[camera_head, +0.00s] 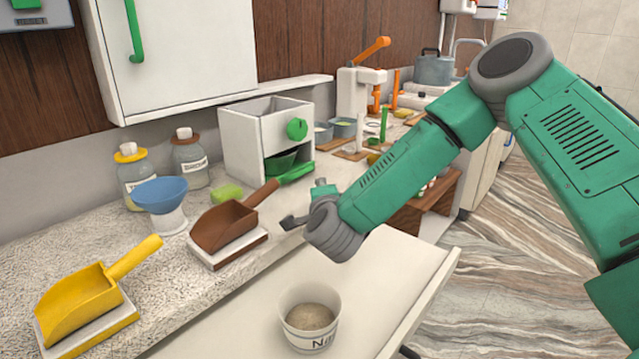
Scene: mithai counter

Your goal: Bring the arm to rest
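My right arm, green with grey joints, comes in from the right and reaches across the middle of the view. My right gripper (304,205) is above the counter's front edge, just right of the brown scoop (226,223). Its fingers look spread apart, with nothing seen between them. Part of the gripper is hidden behind the wrist. My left arm and gripper are not in view.
A white tub (310,316) with grainy contents stands on a pale surface below the wrist. A yellow scoop (84,300), blue funnel (160,192), jars (190,160) and a white box (248,140) crowd the counter. Floor (490,310) is open at lower right.

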